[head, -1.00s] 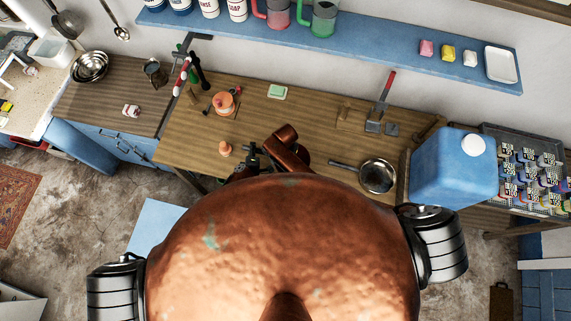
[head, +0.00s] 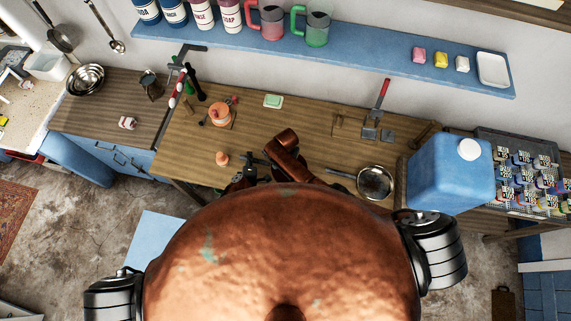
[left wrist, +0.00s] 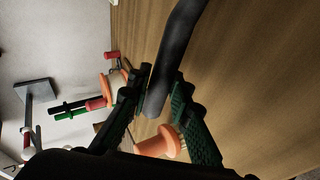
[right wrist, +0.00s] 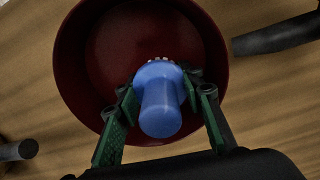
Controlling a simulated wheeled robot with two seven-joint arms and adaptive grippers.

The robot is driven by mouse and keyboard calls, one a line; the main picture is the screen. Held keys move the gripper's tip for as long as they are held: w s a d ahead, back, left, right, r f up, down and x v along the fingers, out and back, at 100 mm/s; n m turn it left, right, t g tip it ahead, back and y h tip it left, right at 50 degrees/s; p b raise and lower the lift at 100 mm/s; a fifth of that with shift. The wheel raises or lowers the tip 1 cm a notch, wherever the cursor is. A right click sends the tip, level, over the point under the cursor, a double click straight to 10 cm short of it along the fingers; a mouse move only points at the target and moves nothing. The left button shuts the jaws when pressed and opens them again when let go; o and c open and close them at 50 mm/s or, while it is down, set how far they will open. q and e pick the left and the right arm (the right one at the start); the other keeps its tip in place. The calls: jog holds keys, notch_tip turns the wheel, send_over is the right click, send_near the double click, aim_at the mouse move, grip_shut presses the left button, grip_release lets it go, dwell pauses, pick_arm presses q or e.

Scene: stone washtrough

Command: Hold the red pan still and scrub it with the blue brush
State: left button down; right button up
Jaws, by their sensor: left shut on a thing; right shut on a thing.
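The red pan (right wrist: 125,35) shows in the right wrist view as a deep red round bowl on the wooden table. The blue brush (right wrist: 160,110) is between the fingers of my right gripper (right wrist: 165,98), over the pan's near inside. A few pale bristles show at its far end; I cannot tell whether they touch the pan. In the left wrist view my left gripper (left wrist: 157,88) is shut on a dark handle (left wrist: 180,40); the pan's bowl is outside that view. In the head view my left gripper (head: 257,162) is partly seen, and my body hides the pan and brush.
A steel pan (head: 376,182) lies on the wooden table (head: 300,112) to the right, beside a blue jug (head: 450,172). An orange pot (head: 219,115), a small orange knob-like piece (head: 222,158) and a green sponge (head: 273,101) stand to the left and back. The table's middle is clear.

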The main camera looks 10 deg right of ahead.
jog(key=shift+s+d, duration=0.15)
jog(key=shift+s, duration=0.45)
jog(key=shift+s+d, duration=0.15)
jog(key=shift+s, duration=0.4)
jog(key=shift+s+d+f, duration=0.1)
jog(key=shift+s+d, duration=0.15)
jog(key=shift+s, duration=0.75)
jog(key=shift+s+d+f, duration=0.1)
jog(key=shift+s+d, duration=0.15)
jog(key=shift+s, duration=0.75)
pick_arm(q)
jog(key=shift+s, duration=0.1)
pick_arm(e)
jog(key=shift+w+a+r, duration=0.1)
jog(key=shift+w+a, duration=0.05)
jog(key=shift+w, duration=0.4)
jog(key=shift+c, duration=0.6)
jog(key=shift+w+a+r, duration=0.1)
jog(key=shift+w+a, duration=0.15)
jog(key=shift+w, duration=0.6)
jog(key=shift+w+a+r, duration=0.1)
jog(key=shift+w+a, duration=0.15)
jog(key=shift+w, duration=0.6)
jog(key=shift+r, duration=5)
jog(key=shift+w, duration=0.15)
